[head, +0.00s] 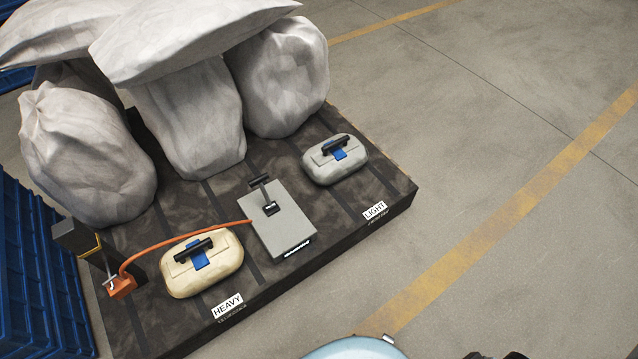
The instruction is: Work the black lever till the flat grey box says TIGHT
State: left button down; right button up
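The flat grey box (284,226) lies on the dark slatted platform, between a cream case and a grey case. The black lever (265,194) stands up from the top of the box, with a dark crossbar at its upper end. A small light strip (297,247) shows on the box's front edge; its wording is too small to read. An orange hose (180,239) runs from the box to an orange fitting (121,287) at the left. Neither gripper can be made out; small dark parts at the bottom edge are too cut off to identify. Nothing touches the lever.
The cream case (219,276) sits by the HEAVY label (228,306), the grey case (350,170) by the LIGHT label (375,210). Large pale sacks (190,120) fill the platform's back. A blue crate (40,280) stands left. The floor at right is clear.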

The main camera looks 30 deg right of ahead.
aim_at(261, 178)
jog(key=k+l+z, duration=0.15)
jog(key=k, duration=0.35)
jog(key=k+l+z, duration=0.15)
jog(key=k, duration=0.3)
